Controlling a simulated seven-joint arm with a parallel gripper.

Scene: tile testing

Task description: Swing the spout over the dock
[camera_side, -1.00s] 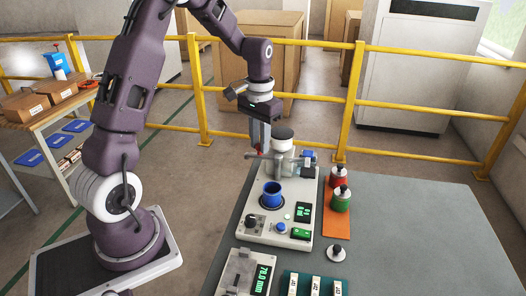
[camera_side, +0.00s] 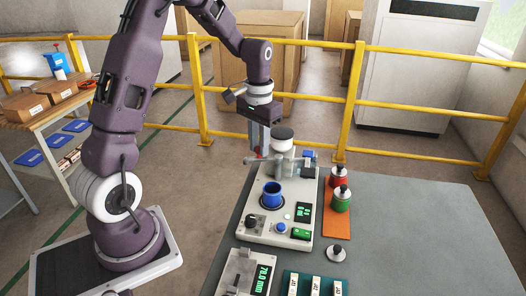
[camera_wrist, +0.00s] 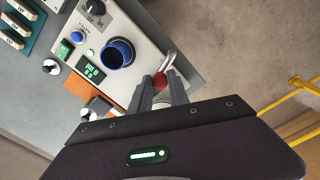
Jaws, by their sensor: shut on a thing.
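The dispensing machine (camera_side: 252,222) stands on the grey table, with a dark-capped white hopper (camera_side: 282,145) at its back. A metal spout (camera_side: 259,161) sticks out to the left from below the hopper; its bent tube also shows in the wrist view (camera_wrist: 170,60). A blue cup (camera_side: 272,194) sits on the round dock in front of it, and also shows in the wrist view (camera_wrist: 117,53). My gripper (camera_side: 260,152) is shut on a red knob (camera_wrist: 160,81) by the spout. The spout points left of the cup, not above it.
Red and green bottles (camera_side: 340,199) stand on an orange mat (camera_side: 337,223) to the right. A gauge (camera_side: 243,272) and a teal rack (camera_side: 303,288) are at the front. The table's right side is clear. A yellow rail (camera_side: 430,114) runs behind.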

